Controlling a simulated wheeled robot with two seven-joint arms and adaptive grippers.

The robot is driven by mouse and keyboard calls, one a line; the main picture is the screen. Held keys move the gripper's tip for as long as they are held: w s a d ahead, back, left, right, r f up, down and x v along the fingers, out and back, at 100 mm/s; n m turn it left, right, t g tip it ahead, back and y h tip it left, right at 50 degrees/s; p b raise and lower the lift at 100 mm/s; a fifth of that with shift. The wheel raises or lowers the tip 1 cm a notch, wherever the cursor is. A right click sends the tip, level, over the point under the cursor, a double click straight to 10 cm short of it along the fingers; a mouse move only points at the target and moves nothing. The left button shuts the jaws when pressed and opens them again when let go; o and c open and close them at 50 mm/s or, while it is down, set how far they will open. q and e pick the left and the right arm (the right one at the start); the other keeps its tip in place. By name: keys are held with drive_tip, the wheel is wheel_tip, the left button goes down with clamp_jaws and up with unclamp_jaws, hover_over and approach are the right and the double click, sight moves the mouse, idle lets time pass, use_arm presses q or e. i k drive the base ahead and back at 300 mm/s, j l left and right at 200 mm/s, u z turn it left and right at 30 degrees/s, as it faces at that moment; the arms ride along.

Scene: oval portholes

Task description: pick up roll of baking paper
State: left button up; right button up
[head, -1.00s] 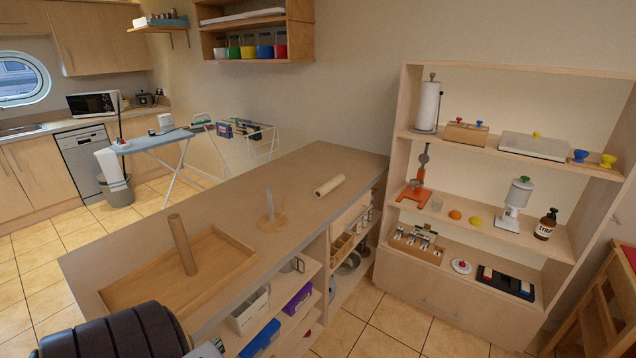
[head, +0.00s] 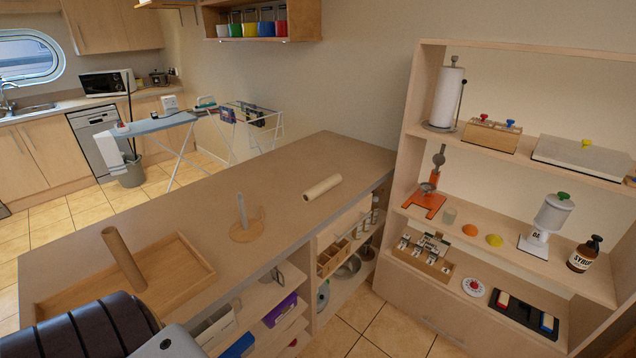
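A pale tan roll (head: 322,187), which looks like the roll of baking paper, lies on its side near the back of the long counter (head: 205,212), towards the shelf unit. It rests apart from other things. A browner tube (head: 125,258) stands slightly tilted in a shallow wooden tray (head: 182,281) at the near left of the counter. A dark ribbed part and a grey part of my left arm show at the lower left. Neither of my grippers is in view.
A round wooden stand with an upright post (head: 244,220) is between tray and roll. The counter around the roll is clear. Open shelves under the counter hold boxes. A wooden shelf unit (head: 412,95) stands right, with a paper towel roll (head: 446,98) on its upper shelf.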

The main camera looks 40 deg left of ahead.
sight(309, 195)
drive_tip(key=i+l+u, duration=0.15)
drive_tip(key=i+u, duration=0.15)
drive_tip(key=i, duration=0.2)
drive_tip(key=i+l+u, duration=0.3)
drive_tip(key=i, duration=0.25)
